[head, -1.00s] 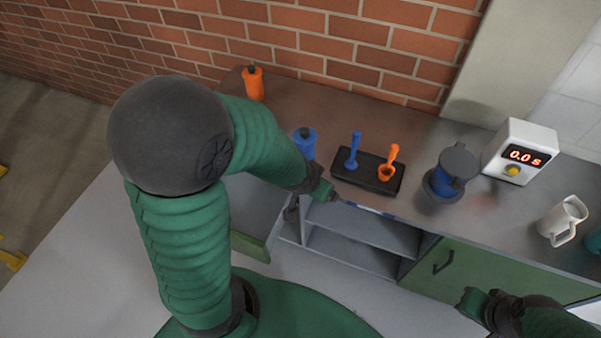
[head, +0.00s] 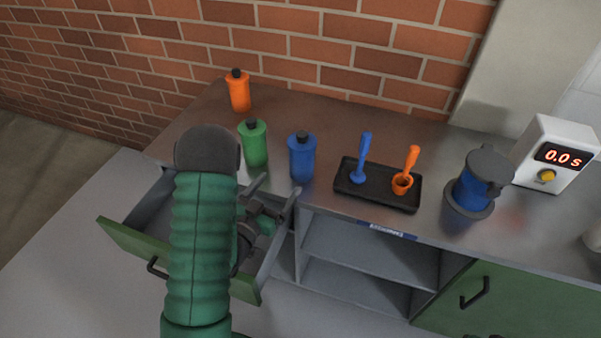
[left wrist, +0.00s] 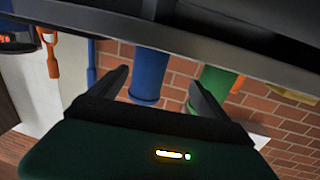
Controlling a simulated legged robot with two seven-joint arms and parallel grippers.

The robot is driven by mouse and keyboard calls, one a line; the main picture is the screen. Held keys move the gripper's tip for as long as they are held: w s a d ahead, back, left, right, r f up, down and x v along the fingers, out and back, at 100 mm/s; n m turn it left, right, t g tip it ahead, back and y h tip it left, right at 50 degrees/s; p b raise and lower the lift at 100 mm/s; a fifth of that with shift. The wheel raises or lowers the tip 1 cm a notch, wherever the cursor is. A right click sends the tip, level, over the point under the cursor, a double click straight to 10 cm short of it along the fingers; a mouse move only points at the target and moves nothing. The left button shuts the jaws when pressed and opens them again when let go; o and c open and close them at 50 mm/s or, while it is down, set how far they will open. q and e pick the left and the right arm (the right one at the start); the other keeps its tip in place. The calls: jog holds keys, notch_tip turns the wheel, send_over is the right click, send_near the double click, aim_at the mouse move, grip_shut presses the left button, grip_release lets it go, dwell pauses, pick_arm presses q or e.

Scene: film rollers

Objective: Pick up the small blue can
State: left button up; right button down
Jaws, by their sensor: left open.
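The small blue can (head: 302,158), with a black cap, stands upright near the counter's front edge, right of a green can (head: 254,145). My left gripper (head: 280,186) is open and empty, just in front of and slightly left of the blue can. In the left wrist view, the blue can (left wrist: 150,75) shows beyond the gap between my open fingers (left wrist: 158,82), nearer the left finger. The green can (left wrist: 213,85) shows there behind the right finger. I see no contact with either can. My right gripper is not clearly in view.
An orange can (head: 239,92) stands at the back left. A black tray (head: 345,183) with a blue and an orange tool lies right of the blue can. A larger blue container (head: 470,192) and a timer (head: 552,152) stand farther right. An open drawer (head: 130,245) lies below my left arm.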

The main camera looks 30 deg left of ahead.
aim_at(294, 169)
pick_arm(q)
jog(key=b, duration=0.2)
jog(key=w+f+b, duration=0.1)
jog(key=b, duration=0.1)
jog(key=shift+w+a, duration=0.2)
jog(key=shift+w, duration=0.05)
jog(key=w+d+b, duration=0.1)
jog(key=b, duration=0.1)
jog(key=w+d+r+b, duration=0.1)
jog(key=b, duration=0.2)
jog(key=shift+w+d, duration=0.1)
jog(key=shift+w, duration=0.3)
jog(key=shift+w+r+p, duration=0.3)
jog(key=shift+w+r, duration=0.2)
jog(key=shift+w, duration=0.2)
jog(key=shift+w+a+f, duration=0.25)
jog(key=shift+w+a, duration=0.45)
jog(key=shift+w, duration=0.2)
jog(key=w+b, duration=0.1)
jog(key=w, duration=0.3)
jog(key=shift+a, duration=0.1)
jog(key=shift+w+d, duration=0.25)
jog(key=shift+d+r, duration=0.15)
jog(key=shift+d, duration=0.05)
jog(key=shift+c, duration=1.5)
jog(key=shift+a, duration=0.4)
jog(key=c, duration=0.7)
jog(key=shift+d, duration=0.15)
grip_shut()
